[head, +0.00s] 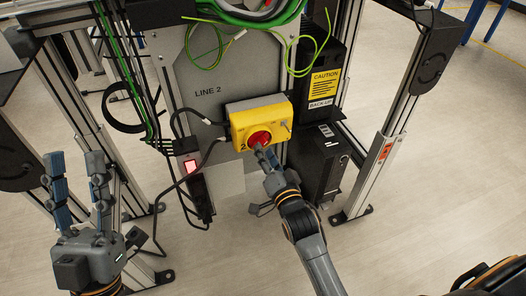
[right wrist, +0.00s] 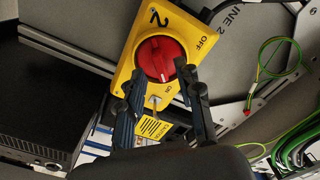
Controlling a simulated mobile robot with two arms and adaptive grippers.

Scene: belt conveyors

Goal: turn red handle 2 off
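Red handle 2 (head: 259,138) is a round red knob on a yellow switch box (head: 283,110), mounted on a grey panel marked LINE 2. In the right wrist view the knob (right wrist: 160,58) has a raised grip running roughly toward the ON mark; OFF is printed to its upper right. My right gripper (head: 264,153) is at the knob's lower edge. Its fingers (right wrist: 159,75) are apart, with their tips on either side of the knob's lower part; I cannot tell if they touch it. My left gripper (head: 75,160) is open and empty, far left of the box.
Black cables run from the box's left side to a small unit with a lit red switch (head: 191,167). Green wires (head: 240,15) hang above the panel. A black backup box (head: 316,165) stands right of the switch box. Metal frame posts (head: 385,150) stand on both sides.

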